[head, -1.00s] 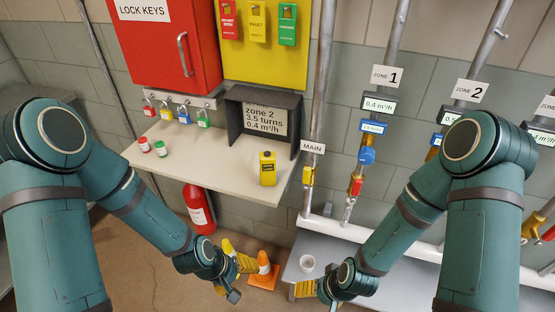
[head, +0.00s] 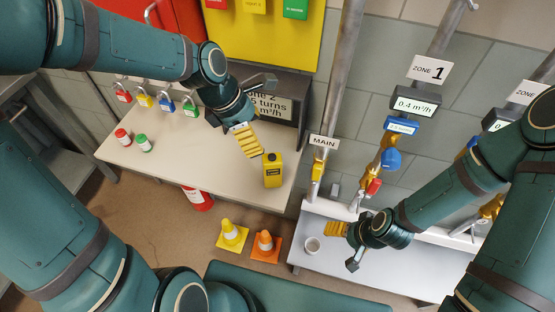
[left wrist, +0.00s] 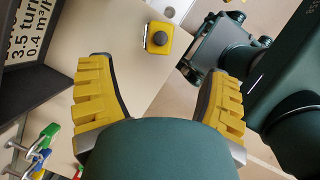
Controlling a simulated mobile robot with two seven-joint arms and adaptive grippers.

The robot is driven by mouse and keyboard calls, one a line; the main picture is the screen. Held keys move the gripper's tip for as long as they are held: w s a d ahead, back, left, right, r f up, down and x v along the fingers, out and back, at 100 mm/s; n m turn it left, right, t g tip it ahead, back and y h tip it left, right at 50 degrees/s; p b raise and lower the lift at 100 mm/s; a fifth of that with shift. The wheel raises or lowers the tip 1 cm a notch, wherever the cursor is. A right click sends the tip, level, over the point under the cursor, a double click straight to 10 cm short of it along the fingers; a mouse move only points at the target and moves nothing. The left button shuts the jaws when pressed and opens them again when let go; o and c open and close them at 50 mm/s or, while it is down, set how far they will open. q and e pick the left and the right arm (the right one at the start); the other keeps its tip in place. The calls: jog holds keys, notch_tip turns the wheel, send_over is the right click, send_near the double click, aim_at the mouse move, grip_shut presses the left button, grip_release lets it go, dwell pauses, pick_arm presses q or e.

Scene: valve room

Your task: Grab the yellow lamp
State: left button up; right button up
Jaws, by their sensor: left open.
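The yellow lamp (head: 273,170), a small upright block with a dark knob on top, stands near the right end of the beige shelf (head: 205,160). In the left wrist view the lamp (left wrist: 158,40) shows beyond the fingertips, in line with the gap between them. My left gripper (head: 255,150) is above the shelf, just left of and above the lamp, and apart from it. Its yellow-padded fingers (left wrist: 163,70) are spread with nothing between them.
A dark open-fronted box (head: 285,83) with a sign stands behind the lamp. Red and green small containers (head: 141,143) are on the shelf's left. Padlocks hang behind. The MAIN pipe (head: 336,100) rises to the right.

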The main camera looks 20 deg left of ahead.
aim_at(269, 157)
pick_arm(q)
jog(key=b+x, duration=0.2)
jog(key=x, duration=0.6)
jog(key=shift+d+f, duration=0.1)
jog(key=shift+f, duration=0.1)
jog(key=b+x, duration=0.1)
jog(key=x, duration=0.3)
jog(key=shift+s+f+b, duration=0.1)
jog(key=shift+f+b, duration=0.05)
jog(key=shift+b, duration=0.25)
jog(key=shift+f, duration=0.45)
grip_shut()
